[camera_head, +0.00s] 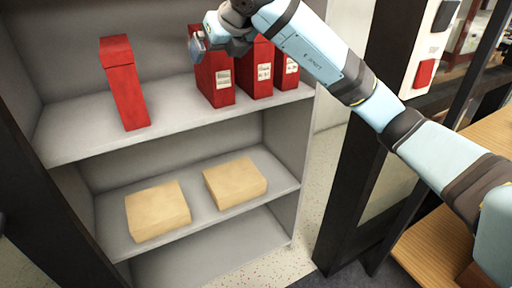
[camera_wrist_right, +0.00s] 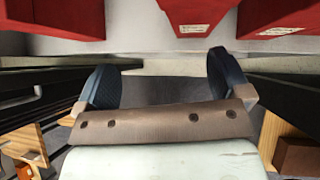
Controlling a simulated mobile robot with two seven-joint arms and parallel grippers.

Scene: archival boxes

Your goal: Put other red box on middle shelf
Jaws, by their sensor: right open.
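Red boxes stand upright on the upper visible shelf (camera_head: 75,133). One red box (camera_head: 125,85) stands alone at the left. Three more stand at the right: a nearer red box (camera_head: 222,92), a red box beside it (camera_head: 257,80) and a partly hidden red box (camera_head: 289,75). White labels show on these three. My right gripper (camera_head: 197,44) is at the top of the nearer box of the three, partly hiding it. In the right wrist view its fingers (camera_wrist_right: 164,80) are apart with nothing between them, and red boxes (camera_wrist_right: 198,14) show beyond. My left gripper is not in view.
Two tan boxes (camera_head: 158,211) (camera_head: 235,182) lie on the shelf below. The lowest level (camera_head: 215,250) looks empty. Free room lies between the lone red box and the three. A dark post (camera_head: 355,180) and a wooden surface (camera_head: 440,245) are at the right.

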